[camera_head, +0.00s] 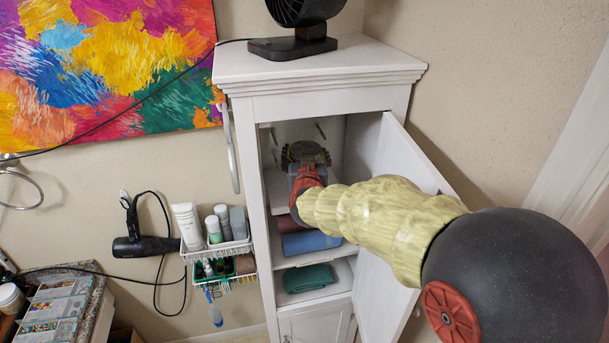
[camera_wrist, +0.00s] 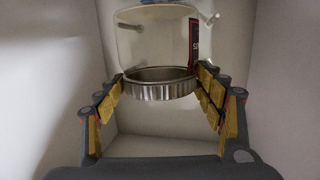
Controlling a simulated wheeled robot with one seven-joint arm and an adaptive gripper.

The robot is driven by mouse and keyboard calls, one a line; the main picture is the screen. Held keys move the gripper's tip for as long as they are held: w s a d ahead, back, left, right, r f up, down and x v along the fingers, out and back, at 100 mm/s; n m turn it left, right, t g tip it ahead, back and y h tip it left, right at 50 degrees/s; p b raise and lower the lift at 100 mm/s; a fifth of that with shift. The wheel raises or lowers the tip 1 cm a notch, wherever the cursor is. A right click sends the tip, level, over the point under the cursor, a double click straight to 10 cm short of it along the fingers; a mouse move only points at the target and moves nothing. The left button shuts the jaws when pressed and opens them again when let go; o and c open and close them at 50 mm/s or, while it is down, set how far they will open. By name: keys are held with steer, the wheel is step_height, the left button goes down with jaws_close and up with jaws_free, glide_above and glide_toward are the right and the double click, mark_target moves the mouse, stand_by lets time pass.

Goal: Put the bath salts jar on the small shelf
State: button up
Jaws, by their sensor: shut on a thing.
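The bath salts jar (camera_wrist: 150,45) is in the wrist view, a pale clear body with a ribbed metal lid (camera_wrist: 155,90) facing the camera and a dark label edge at its right. My gripper (camera_wrist: 160,84) is shut on it, with yellow-padded fingers on both sides of the lid. In the head view my gripper (camera_head: 306,155) is inside the upper compartment of the open white cabinet (camera_head: 262,108), above a white inner shelf (camera_head: 279,192). The jar cannot be made out in the head view. Whether it touches a surface cannot be told.
The cabinet door (camera_head: 407,165) stands open at the right, close to my arm. Folded towels (camera_head: 310,243) lie on a shelf below. A black fan (camera_head: 298,25) stands on top. A wire rack (camera_head: 220,251) with bottles hangs at the left.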

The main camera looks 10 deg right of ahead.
steer(key=shift+w+f, duration=0.2)
steer(key=shift+f, duration=0.85)
steer(key=shift+s+f+b, duration=0.1)
steer(key=shift+f+b, duration=0.4)
steer(key=shift+f, duration=1.45)
steer(key=shift+f, duration=0.1)
steer(key=o, duration=1.8)
steer(key=shift+f, duration=0.15)
